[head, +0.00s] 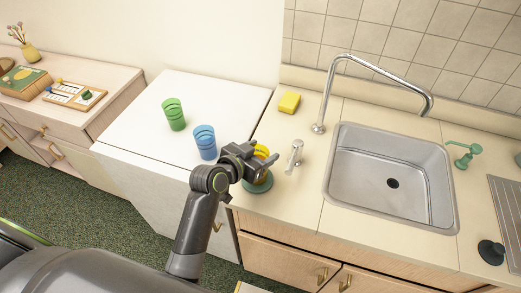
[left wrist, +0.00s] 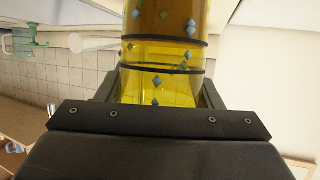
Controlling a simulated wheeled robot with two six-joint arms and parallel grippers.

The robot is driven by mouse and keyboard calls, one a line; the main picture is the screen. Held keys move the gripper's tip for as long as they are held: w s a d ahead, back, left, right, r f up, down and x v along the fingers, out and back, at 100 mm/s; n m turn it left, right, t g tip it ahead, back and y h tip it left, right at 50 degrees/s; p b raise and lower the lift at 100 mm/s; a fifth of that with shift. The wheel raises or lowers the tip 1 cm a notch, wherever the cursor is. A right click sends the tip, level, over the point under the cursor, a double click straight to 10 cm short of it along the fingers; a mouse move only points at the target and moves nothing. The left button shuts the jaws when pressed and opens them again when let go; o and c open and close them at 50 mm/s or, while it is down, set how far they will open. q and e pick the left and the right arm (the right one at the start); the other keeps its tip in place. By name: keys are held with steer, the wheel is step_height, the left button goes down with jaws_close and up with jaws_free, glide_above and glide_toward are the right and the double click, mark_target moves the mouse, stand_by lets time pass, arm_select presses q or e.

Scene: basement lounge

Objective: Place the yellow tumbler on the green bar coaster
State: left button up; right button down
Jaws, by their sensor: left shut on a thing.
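The yellow tumbler (head: 262,151) is mostly hidden behind my left gripper (head: 262,164) in the head view. In the left wrist view the see-through yellow tumbler (left wrist: 163,55) has dark bands and small blue and green diamonds, and stands between the fingers. My left gripper is shut on it. The green bar coaster (head: 258,187) lies on the counter directly below the tumbler. The tumbler looks upright over the coaster; I cannot tell whether its base touches it. My right gripper is not in view.
A blue tumbler (head: 205,142) and a green tumbler (head: 173,114) stand on the white top (head: 225,96) to the left.

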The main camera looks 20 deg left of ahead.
arm_select(q)
steer(key=shift+f, duration=0.1)
steer(key=o, duration=1.6)
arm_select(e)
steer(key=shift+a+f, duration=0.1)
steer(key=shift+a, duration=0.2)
